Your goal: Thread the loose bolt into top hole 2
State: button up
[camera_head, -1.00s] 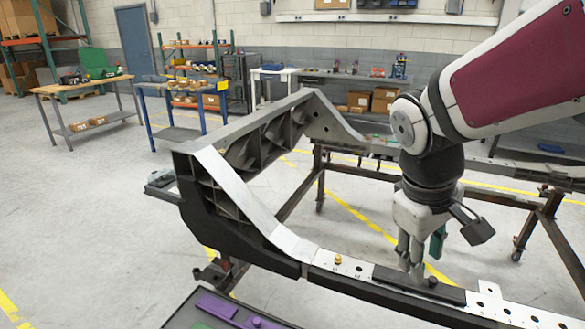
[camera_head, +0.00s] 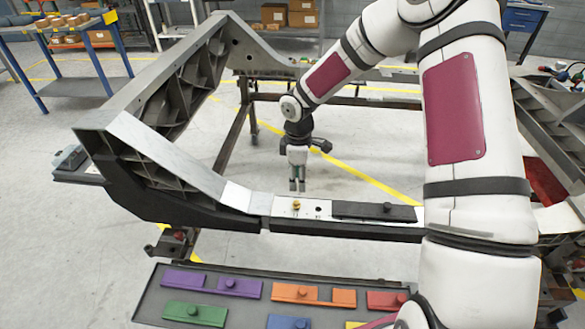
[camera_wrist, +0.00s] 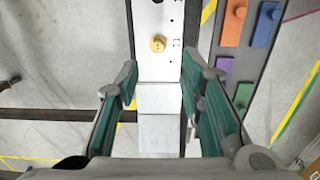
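The gold bolt (camera_head: 296,206) stands upright on the light top plate (camera_head: 283,214) of the chassis beam. It also shows in the wrist view (camera_wrist: 158,43), seen from above, beyond the fingertips. A dark hole (camera_head: 319,209) lies just right of it in the head view; I cannot read which number it carries. My gripper (camera_head: 297,187) points down just above the bolt in the head view. In the wrist view my gripper (camera_wrist: 157,75) is open and empty, with green-padded fingers either side of the beam strip. Whether the bolt is seated in a hole cannot be told.
A grey tray (camera_head: 150,297) with coloured knobbed blocks is in front. The sloping chassis arm (camera_head: 170,155) rises at left.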

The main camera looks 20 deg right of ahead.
jog(key=f, duration=0.1)
jog(key=b, duration=0.3)
send_over(297, 202)
jog(key=shift+w+f, duration=0.1)
jog(key=shift+f, duration=2.75)
jog(key=shift+f+b, duration=1)
jog(key=shift+f, duration=1.45)
jog(key=shift+r, duration=0.15)
